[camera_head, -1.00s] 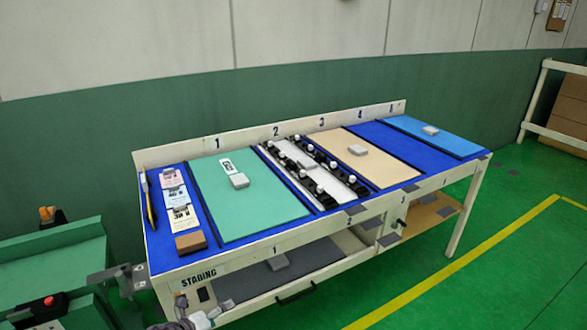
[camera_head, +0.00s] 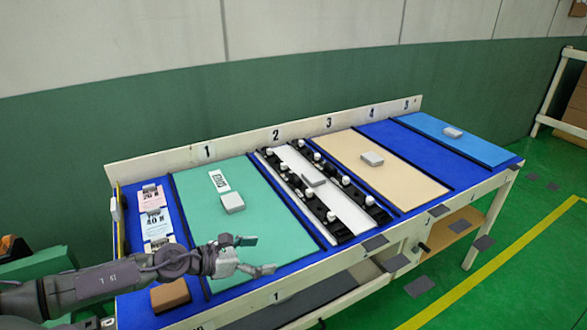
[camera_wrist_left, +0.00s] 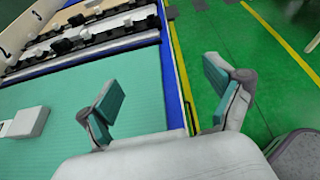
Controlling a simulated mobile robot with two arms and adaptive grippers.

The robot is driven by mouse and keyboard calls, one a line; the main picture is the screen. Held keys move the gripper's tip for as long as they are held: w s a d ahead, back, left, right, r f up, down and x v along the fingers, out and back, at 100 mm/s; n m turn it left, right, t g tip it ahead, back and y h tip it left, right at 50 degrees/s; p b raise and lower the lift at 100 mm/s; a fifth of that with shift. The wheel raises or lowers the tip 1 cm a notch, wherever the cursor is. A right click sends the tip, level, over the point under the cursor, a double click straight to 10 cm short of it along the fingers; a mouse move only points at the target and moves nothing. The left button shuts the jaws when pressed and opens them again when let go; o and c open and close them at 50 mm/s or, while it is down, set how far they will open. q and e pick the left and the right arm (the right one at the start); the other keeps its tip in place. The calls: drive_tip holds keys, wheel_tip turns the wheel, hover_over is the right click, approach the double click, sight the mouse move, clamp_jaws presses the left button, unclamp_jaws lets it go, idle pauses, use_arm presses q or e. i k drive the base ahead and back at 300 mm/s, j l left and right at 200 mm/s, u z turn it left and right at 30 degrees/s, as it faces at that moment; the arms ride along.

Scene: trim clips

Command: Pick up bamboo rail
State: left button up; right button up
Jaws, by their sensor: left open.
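I cannot tell for certain which piece is the bamboo rail. Section 2 of the bench holds two black rails with white knobs, the nearer-left one (camera_head: 291,184) and the right one (camera_head: 349,184), beside a white strip (camera_head: 338,205). A black rail with white knobs also shows at the top left in the left wrist view (camera_wrist_left: 70,43). A tan panel (camera_head: 372,183) lies in section 3. My left gripper (camera_head: 250,256) is open and empty over the front of the green mat (camera_head: 262,207), left of the rails. Its spread fingers show in the left wrist view (camera_wrist_left: 167,104). My right gripper is not seen.
Small grey-white blocks lie on the green mat (camera_head: 232,202), tan panel (camera_head: 372,158) and light blue panel (camera_head: 453,132). A brown block (camera_head: 170,295) sits at the front left, near label cards (camera_head: 156,224). A raised back board (camera_head: 180,164) edges the bench.

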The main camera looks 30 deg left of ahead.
sight(333, 226)
drive_tip(key=i+j, duration=0.9)
drive_tip(key=j, duration=0.1)
